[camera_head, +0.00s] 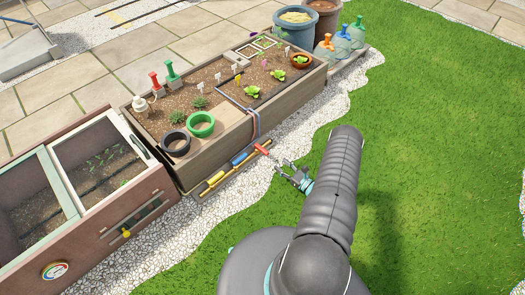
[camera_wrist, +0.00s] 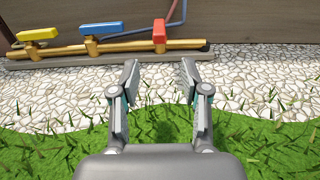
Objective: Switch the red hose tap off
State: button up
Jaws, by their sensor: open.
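The red hose tap (camera_wrist: 159,35) sits at the right end of a brass pipe (camera_wrist: 135,47), low beside the wooden planter. Its handle points across the pipe, towards me. It also shows in the head view as a small red bar (camera_head: 261,149). My gripper (camera_wrist: 159,70) is open and empty, with its two fingers apart below and in front of the red tap in the wrist view. They do not appear to touch it. In the head view my gripper (camera_head: 283,168) is just right of the red tap, over the gravel edge.
A blue tap (camera_wrist: 102,28) and a yellow tap (camera_wrist: 40,33) lie along the same pipe, left of the red one. Hoses (camera_head: 254,122) rise from it up the planter (camera_head: 225,153). A cold frame (camera_head: 110,220) stands left. Open lawn (camera_head: 430,190) lies right.

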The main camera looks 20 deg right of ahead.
aim_at(255, 145)
jog(key=x, duration=1.3)
grip_shut()
